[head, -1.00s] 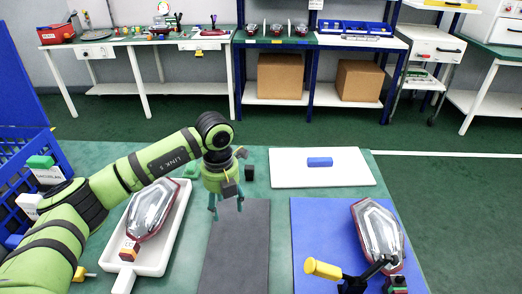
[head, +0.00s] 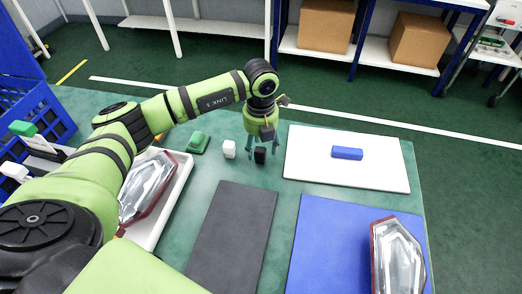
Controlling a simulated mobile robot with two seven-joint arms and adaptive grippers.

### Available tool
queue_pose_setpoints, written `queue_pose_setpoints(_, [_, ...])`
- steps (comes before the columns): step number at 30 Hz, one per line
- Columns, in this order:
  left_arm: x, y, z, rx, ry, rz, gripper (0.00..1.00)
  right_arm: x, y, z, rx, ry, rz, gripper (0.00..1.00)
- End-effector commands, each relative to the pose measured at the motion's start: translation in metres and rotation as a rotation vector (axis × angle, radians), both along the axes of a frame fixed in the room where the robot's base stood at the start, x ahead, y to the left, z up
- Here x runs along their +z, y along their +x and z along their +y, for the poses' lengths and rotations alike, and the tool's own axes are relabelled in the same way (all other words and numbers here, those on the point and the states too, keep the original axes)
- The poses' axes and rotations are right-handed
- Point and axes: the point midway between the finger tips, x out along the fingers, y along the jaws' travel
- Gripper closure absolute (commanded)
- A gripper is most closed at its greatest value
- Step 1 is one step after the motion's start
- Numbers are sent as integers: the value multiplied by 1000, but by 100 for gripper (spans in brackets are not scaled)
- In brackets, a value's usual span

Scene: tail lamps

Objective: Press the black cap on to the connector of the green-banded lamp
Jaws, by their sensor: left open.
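The black cap (head: 260,155) stands on the green table, beyond the dark grey mat. My left gripper (head: 262,151) is open above it, with a finger showing on each side of the cap; whether they touch it I cannot tell. One lamp (head: 149,187) lies in a white tray (head: 178,194) at left, partly hidden by my left arm. Another lamp (head: 397,257) lies on the blue mat (head: 335,235), cut off by the bottom edge. Neither connector shows clearly, and I see no green band on either lamp. My right gripper is out of view.
A white cap (head: 229,149) and a green cap (head: 198,142) stand close to the left of the gripper. The dark grey mat (head: 232,235) is empty. A blue crate (head: 30,105) stands at far left.

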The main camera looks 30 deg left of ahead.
Motion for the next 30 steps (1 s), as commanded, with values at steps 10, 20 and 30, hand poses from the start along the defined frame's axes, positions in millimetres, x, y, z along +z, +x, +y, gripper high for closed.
queue_pose_setpoints(10, [-29,0,1,0,-2,-1,41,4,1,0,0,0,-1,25])
queue_pose_setpoints(20, [-29,0,1,0,-2,-1,90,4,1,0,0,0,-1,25])
queue_pose_setpoints(30, [-27,0,1,0,-2,-3,90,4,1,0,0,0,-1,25])
